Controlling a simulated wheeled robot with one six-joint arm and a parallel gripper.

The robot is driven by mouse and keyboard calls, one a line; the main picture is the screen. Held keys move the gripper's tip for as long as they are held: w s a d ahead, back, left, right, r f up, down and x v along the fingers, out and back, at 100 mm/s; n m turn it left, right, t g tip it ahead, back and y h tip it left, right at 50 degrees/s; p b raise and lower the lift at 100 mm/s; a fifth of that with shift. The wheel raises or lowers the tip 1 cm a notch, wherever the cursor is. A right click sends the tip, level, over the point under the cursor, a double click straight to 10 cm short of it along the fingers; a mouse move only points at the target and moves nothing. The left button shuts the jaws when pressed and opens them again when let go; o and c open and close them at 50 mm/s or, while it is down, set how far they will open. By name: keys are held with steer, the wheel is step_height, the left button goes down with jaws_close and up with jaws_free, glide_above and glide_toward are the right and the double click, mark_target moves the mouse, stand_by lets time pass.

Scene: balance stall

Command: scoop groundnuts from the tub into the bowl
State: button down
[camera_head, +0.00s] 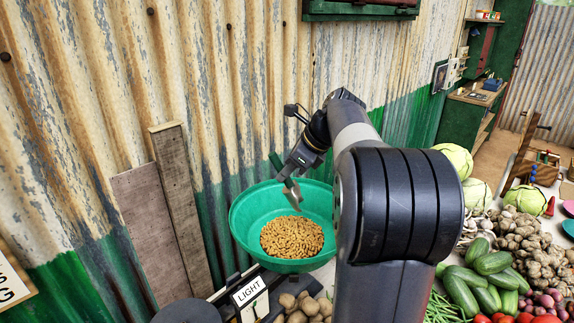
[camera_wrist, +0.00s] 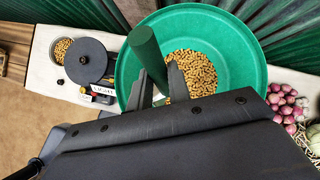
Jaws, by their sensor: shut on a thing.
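The green tub (camera_head: 245,232) stands against the corrugated wall, with a heap of groundnuts (camera_head: 292,237) on its floor. It also shows in the wrist view (camera_wrist: 245,70), with the groundnuts (camera_wrist: 195,70). My gripper (camera_head: 292,192) is over the tub, pointing down, shut on a green handle (camera_wrist: 145,55), which I take to be the scoop's. The handle's end (camera_head: 276,162) sticks up to the left in the head view. The scoop's head is hidden, so I cannot tell whether it holds nuts. A small bowl (camera_wrist: 63,48) with groundnuts is at left in the wrist view.
A dark round pan (camera_wrist: 86,60) is between bowl and tub, near a LIGHT sign (camera_head: 249,290). Potatoes (camera_head: 304,306) lie in front of the tub. Cucumbers (camera_head: 480,278), cabbages (camera_head: 477,192) and ginger (camera_head: 520,235) crowd the right. Planks (camera_head: 180,195) lean on the wall.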

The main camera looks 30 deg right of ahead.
steer(key=shift+r+g+h+p, duration=0.5)
steer(key=shift+h+p, duration=0.1)
steer(key=shift+p, duration=1.05)
steer(key=shift+g+h, duration=0.5)
steer(key=shift+h, duration=0.3)
steer(key=g+h, duration=0.1)
steer(key=h, duration=0.1)
steer(key=r+n+g+h, duration=0.1)
steer(key=g+h, duration=0.1)
steer(key=h, duration=0.1)
steer(key=shift+w+r+g, duration=0.1)
steer(key=shift+r+g, duration=0.1)
steer(key=shift+g, duration=0.1)
steer(key=shift+r+g+h, duration=0.25)
steer(key=shift+g+h, duration=0.25)
steer(key=shift+h, duration=0.4)
